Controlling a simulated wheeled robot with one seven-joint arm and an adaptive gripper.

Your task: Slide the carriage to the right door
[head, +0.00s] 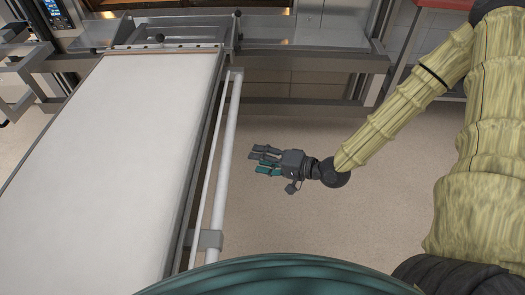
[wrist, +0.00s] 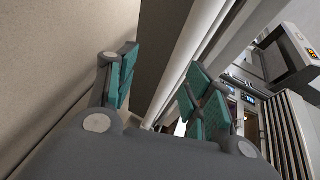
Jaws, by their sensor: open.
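The carriage (head: 125,130) is a long loader with a white flat belt, in the left half of the head view. A pale push bar (head: 222,170) runs along its right side, held by a grey bracket (head: 208,240). My gripper (head: 268,160) is open and empty, just right of the bar and apart from it, pointing left toward it. In the wrist view my teal-padded fingers (wrist: 160,85) are spread, with the pale bar (wrist: 195,55) beyond and between them. The right door cannot be clearly made out.
Steel rails and a ledge (head: 300,60) cross in front of the oven at the back. A control panel (head: 54,12) is at the top left. A red-topped table (head: 445,5) is at the top right. Bare floor (head: 300,215) lies right of the carriage.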

